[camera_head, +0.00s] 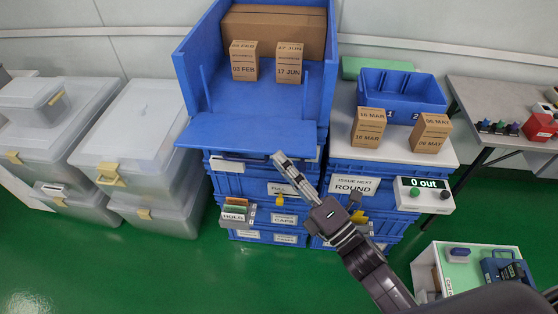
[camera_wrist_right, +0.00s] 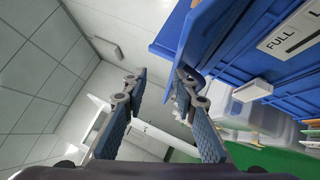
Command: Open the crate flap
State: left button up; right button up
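The blue crate (camera_head: 184,75) stands on top of a stack, with two brown cartons inside: 03 FEB (camera_head: 244,62) and 17 JUN (camera_head: 289,64). Its front flap (camera_head: 248,136) is folded outward and down, leaving the front open. My right gripper (camera_head: 281,160) is at the flap's lower right, close to its outer edge. In the right wrist view, the gripper (camera_wrist_right: 160,84) has its fingers apart with nothing visible between them. The flap's blue edge (camera_wrist_right: 203,28) shows beside the right-hand finger; I cannot tell whether they touch. My left gripper is out of view.
Clear lidded bins (camera_head: 134,122) stand left. A white box (camera_head: 431,270) is front right. Green floor in front is clear.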

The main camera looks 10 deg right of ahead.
jog(key=s+d+f+b, duration=0.2)
jog(key=s+d+f, duration=0.1)
jog(key=shift+s+d+f, duration=0.2)
jog(key=shift+s+f, duration=0.1)
dwell(0.4)
dwell(0.7)
